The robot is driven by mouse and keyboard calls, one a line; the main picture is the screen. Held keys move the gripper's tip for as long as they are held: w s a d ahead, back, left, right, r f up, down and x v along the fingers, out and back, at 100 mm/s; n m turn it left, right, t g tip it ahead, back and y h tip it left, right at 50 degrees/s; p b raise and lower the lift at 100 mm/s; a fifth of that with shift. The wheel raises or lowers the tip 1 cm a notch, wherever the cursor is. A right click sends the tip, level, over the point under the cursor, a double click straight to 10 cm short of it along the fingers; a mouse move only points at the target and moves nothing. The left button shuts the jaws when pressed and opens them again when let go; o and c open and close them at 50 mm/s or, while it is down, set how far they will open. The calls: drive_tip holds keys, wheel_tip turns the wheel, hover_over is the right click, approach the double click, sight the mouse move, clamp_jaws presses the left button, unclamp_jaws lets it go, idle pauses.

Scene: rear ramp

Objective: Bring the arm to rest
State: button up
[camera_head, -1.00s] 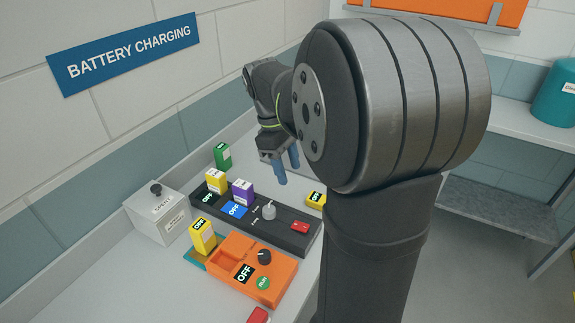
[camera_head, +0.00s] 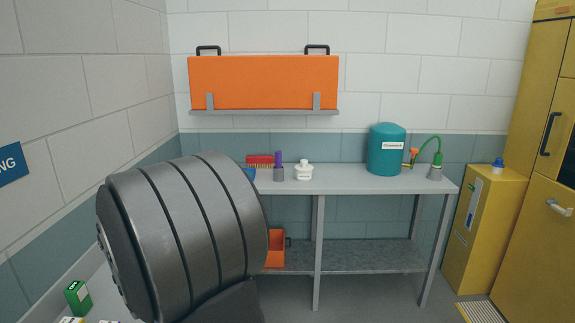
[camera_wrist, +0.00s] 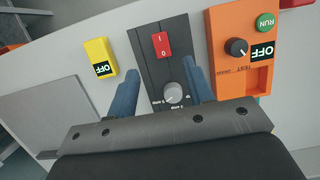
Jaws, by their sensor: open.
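My gripper (camera_wrist: 162,90) shows in the wrist view with its two blue fingers apart and nothing between them. It is above the dark charger panel (camera_wrist: 150,72), which has a red rocker switch (camera_wrist: 161,44) and a grey knob (camera_wrist: 174,92). The fingers appear to straddle the knob's end of the panel; whether they touch it I cannot tell. In the head view my arm's large grey joint fills the lower left, and the gripper is out of that view.
A yellow OFF block (camera_wrist: 101,61) lies left of the panel, and an orange tester (camera_wrist: 240,50) is at right. In the head view, a bench (camera_head: 350,180) holds a teal tank (camera_head: 387,150) and a white jar (camera_head: 303,171). Yellow cabinets (camera_head: 487,225) stand at right.

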drive_tip(key=x, duration=1)
drive_tip(key=shift+f, duration=0.1)
